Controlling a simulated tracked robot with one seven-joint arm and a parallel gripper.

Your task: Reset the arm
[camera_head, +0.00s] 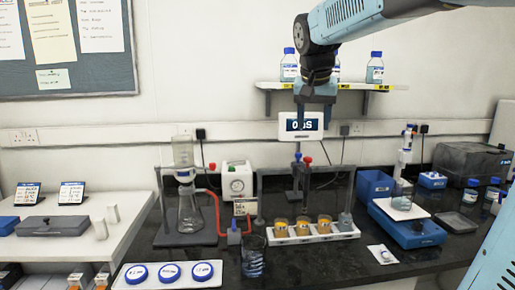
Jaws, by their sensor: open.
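My arm reaches in from the top right, and its dark wrist bends down near the middle of the view. My gripper (313,124) points downward in front of the back wall, with its two fingers apart. Nothing shows between the fingers except a white display box (311,136) behind them, which they partly cover. The gripper is high above the black bench (330,262) and appears clear of the glassware.
A wall shelf (350,87) with blue-capped bottles is behind the wrist. Below stand a white rack (283,239) with amber-filled cups, a flask (190,212) in a stand, and a glass beaker (253,256). A blue device (408,226) stands at right.

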